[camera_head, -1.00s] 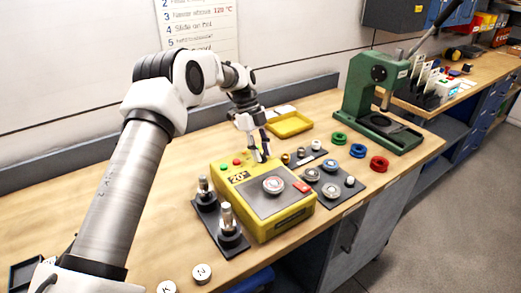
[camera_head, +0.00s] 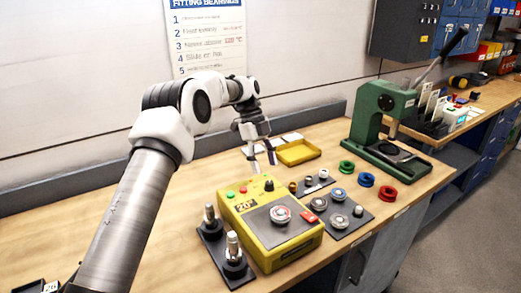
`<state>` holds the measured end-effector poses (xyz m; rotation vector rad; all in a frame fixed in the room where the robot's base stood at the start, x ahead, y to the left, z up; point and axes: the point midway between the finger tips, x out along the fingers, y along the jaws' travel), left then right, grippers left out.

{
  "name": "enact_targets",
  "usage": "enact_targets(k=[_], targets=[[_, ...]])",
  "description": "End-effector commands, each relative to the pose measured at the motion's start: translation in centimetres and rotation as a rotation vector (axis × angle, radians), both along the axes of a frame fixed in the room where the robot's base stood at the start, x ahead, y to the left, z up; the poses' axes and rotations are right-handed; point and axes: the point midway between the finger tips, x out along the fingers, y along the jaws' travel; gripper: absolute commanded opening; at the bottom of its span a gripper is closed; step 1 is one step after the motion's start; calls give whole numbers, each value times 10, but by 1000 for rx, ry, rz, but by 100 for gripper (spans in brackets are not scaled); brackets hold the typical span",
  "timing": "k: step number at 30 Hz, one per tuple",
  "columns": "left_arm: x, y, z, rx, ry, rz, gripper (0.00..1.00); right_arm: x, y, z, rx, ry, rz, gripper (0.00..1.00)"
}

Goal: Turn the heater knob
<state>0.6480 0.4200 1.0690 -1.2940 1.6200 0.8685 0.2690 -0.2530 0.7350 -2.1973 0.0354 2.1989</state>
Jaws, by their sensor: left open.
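The yellow heater (camera_head: 246,228) sits on the wooden bench, with a dark top plate holding a ring-shaped bearing (camera_head: 280,214). Its small black knob (camera_head: 268,185) is at the back right corner of its top, beside a display (camera_head: 246,204) that reads about 20°. Green and red buttons are at the back left. My left gripper (camera_head: 263,166) is open and empty, fingers pointing down, apart from the knob and above and behind it in the picture. The knob shows clear of the fingers. My right gripper is not in view.
Green, blue and red rings, a yellow tray (camera_head: 290,155) and a green press (camera_head: 368,130) are farther back.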

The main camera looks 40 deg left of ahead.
Motion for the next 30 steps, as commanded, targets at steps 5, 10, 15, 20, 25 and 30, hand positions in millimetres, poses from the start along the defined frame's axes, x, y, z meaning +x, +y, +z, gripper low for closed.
enact_targets(k=[5,10,15,20,25,30], targets=[[5,16,38,1,0,1,55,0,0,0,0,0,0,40],[5,22,54,0,3,0,55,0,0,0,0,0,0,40],[5,23,56,-1,5,-1,55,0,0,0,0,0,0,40],[5,23,56,-1,4,-1,55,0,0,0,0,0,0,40],[5,23,56,-1,4,-1,55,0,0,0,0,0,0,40],[5,23,76,0,3,0,55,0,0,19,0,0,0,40]])
